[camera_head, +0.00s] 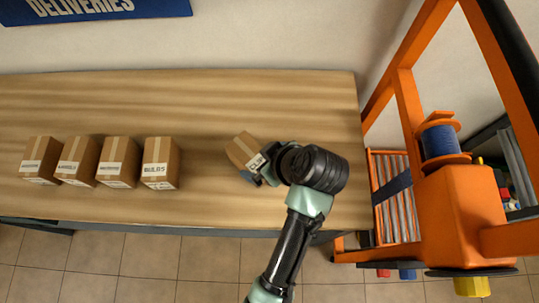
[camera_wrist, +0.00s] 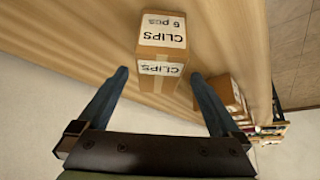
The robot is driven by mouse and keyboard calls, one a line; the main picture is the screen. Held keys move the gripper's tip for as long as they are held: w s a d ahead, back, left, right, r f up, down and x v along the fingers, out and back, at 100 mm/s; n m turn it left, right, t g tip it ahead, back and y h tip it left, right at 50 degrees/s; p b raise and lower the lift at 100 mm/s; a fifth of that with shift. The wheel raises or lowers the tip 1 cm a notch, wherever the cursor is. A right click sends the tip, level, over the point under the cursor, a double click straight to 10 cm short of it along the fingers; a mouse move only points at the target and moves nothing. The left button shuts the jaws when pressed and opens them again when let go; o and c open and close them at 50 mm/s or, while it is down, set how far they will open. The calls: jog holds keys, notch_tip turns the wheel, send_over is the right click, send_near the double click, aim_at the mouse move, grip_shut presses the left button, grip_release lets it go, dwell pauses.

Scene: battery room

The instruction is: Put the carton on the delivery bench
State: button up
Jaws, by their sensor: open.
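A brown carton labelled CLIPS (camera_head: 244,150) stands on the wooden bench (camera_head: 220,90), turned at an angle. My gripper (camera_head: 258,172) is at the carton's near right side, low by the bench top. In the wrist view my gripper's two fingers (camera_wrist: 160,88) are spread wide apart, with the carton ahead and its near end between the tips. Neither finger clearly touches it. A blue "DELIVERIES" sign (camera_head: 95,8) hangs on the wall behind the bench.
Several labelled cartons stand in a row at the left of the bench, the nearest reading BULBS (camera_head: 161,163). An orange frame with a blue spool (camera_head: 441,141) stands beyond the bench's right end. The bench's back and right are bare.

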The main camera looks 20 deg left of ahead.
jog(key=w+d+r+m+t+h, duration=0.1)
jog(key=w+d+r+m+t, duration=0.25)
jog(key=r, duration=0.65)
jog(key=w+d+r+t+h, duration=0.15)
jog(key=w+r+t, duration=0.35)
jog(key=r, duration=0.5)
jog(key=w+d+r+m+t+h, duration=0.1)
jog(key=w+d+r+m+t, duration=0.3)
jog(key=r, duration=0.6)
jog(key=s+r+m+t+h, duration=0.1)
jog(key=s+r+t, duration=0.4)
jog(key=r, duration=1.1)
jog(key=s+r+m+t+h, duration=0.1)
jog(key=s+r+m+t, duration=0.2)
jog(key=r, duration=1.3)
jog(key=s+t, duration=0.2)
jog(key=t, duration=0.1)
jog(key=shift+s+m+t, duration=0.2)
jog(key=shift+m+t, duration=0.15)
jog(key=shift+d, duration=0.1)
